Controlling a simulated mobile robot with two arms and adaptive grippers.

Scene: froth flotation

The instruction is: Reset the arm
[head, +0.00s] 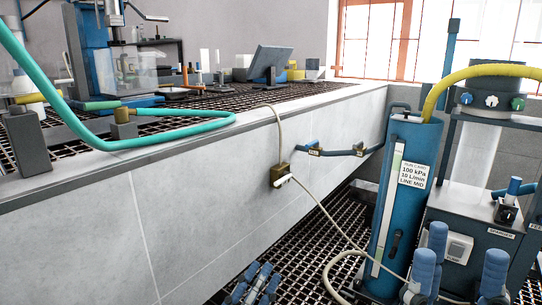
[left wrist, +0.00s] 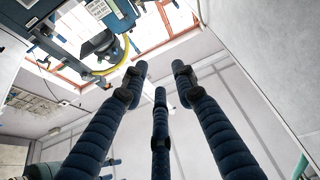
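My left gripper (head: 252,284) shows at the bottom edge of the head view, low over the dark floor grating, with its blue fingers partly cut off. In the left wrist view its three dark blue fingers (left wrist: 160,80) stand apart with nothing between them. My right gripper (head: 458,262) is at the bottom right of the head view, in front of the grey cabinet. Its blue fingertips are spread apart and no held object is visible; its lower part is cut off.
A blue cylinder (head: 405,205) labelled 100 kPa stands beside the grey cabinet (head: 487,238). A pale cable (head: 322,208) runs from a wall box (head: 281,175) down toward the right gripper. A long bench (head: 300,101) carries a teal hose (head: 75,117) and a monitor (head: 270,61).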

